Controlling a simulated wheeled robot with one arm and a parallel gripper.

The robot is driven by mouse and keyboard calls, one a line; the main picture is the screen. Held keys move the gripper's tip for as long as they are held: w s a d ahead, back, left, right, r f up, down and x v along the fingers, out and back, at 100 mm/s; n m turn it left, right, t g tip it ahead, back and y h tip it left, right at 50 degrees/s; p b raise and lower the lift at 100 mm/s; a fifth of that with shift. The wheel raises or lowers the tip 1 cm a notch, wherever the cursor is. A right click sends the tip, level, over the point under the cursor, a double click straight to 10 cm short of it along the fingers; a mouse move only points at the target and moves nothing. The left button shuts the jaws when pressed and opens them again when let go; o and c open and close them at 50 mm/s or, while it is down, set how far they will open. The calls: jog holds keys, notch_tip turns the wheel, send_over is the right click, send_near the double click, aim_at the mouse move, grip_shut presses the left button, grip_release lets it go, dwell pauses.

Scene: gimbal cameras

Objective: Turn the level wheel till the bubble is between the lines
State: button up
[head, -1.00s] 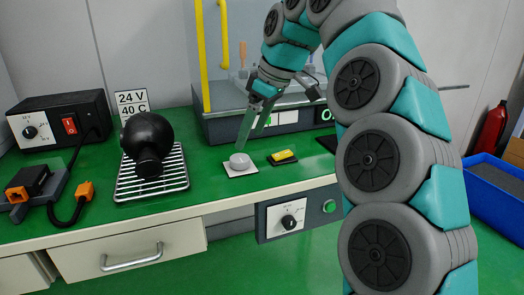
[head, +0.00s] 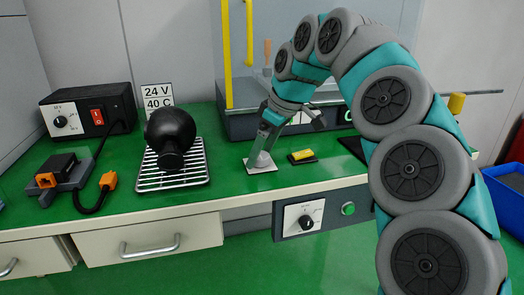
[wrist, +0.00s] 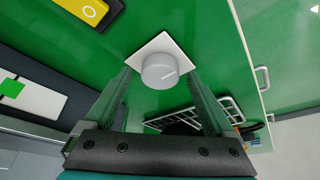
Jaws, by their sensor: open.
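The level wheel is a grey round knob (wrist: 160,71) with a pale mark on top, on a square white plate (head: 259,171). My gripper (head: 263,150) is open and points down at the knob, partly hiding it in the head view. In the wrist view my gripper's fingers (wrist: 160,77) stand on either side of the knob with gaps, not closed on it. The level with a yellow vial (head: 302,155) on a black base lies right of the plate. It is cut off in the wrist view (wrist: 90,11). The bubble and lines are too small to read.
A wire rack (head: 190,173) holding a black round flask-like object (head: 171,132) stands left of the plate. A grey machine with a yellow frame (head: 240,124) stands behind. A control box with a dial (head: 304,216) hangs below the bench's front edge.

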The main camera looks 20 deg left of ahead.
jog(key=shift+f, duration=0.15)
jog(key=c, duration=1.4)
jog(key=shift+m, duration=0.3)
